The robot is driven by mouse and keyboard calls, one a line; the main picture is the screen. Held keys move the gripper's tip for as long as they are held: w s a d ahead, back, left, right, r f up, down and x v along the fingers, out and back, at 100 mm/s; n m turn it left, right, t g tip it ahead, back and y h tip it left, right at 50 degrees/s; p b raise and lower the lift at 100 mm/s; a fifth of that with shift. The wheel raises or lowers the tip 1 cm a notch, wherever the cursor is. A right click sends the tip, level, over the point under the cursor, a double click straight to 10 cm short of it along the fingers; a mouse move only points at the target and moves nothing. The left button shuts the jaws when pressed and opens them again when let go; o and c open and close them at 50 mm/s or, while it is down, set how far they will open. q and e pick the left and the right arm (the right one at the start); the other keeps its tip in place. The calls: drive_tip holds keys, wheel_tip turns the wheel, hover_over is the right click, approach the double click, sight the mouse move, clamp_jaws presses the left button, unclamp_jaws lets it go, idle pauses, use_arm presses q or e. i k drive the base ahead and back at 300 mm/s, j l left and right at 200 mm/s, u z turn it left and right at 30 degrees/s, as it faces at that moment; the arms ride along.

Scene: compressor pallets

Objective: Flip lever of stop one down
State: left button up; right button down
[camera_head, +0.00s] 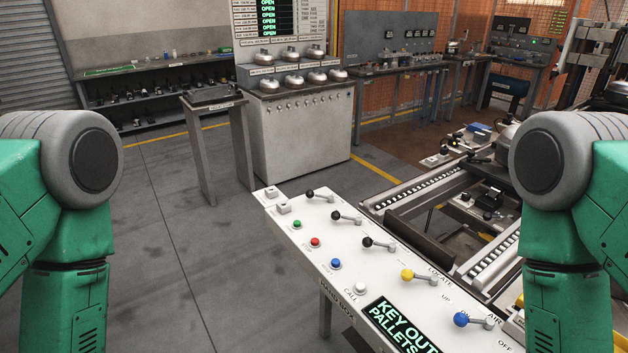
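A white control panel (318,234) runs from the middle of the view to the lower right. Three black-knobbed levers stand in a row along it: a far one (311,194), a middle one (336,215) and a near one (368,242). Each knob points left from its metal shaft. Labels by these levers are too small to read, so I cannot tell which is stop one. A yellow-knobbed lever (407,275) near "LOCATE" and a blue-knobbed lever (461,319) near "AIR" sit closer to me. My green arms show at both sides; neither gripper is in view.
Green (297,224), red (315,242), blue (336,264) and white (360,288) buttons line the panel's left side. A lit "KEY OUT PALLETS" sign (403,327) lies at the front. A conveyor frame (420,189) stands right of the panel. Floor at left is clear.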

sight(309, 194)
drive_tip(key=i+j, duration=0.2)
drive_tip(key=j, duration=0.15)
drive_tip(key=i+j, duration=0.15)
drive_tip(key=j, duration=0.2)
drive_tip(key=i+j+z, duration=0.1)
drive_tip(key=j, duration=0.25)
drive_tip(key=i+j, duration=0.45)
drive_tip(key=j, duration=0.25)
drive_tip(key=i+j+z, duration=0.1)
drive_tip(key=j, duration=0.3)
drive_tip(key=i, duration=0.05)
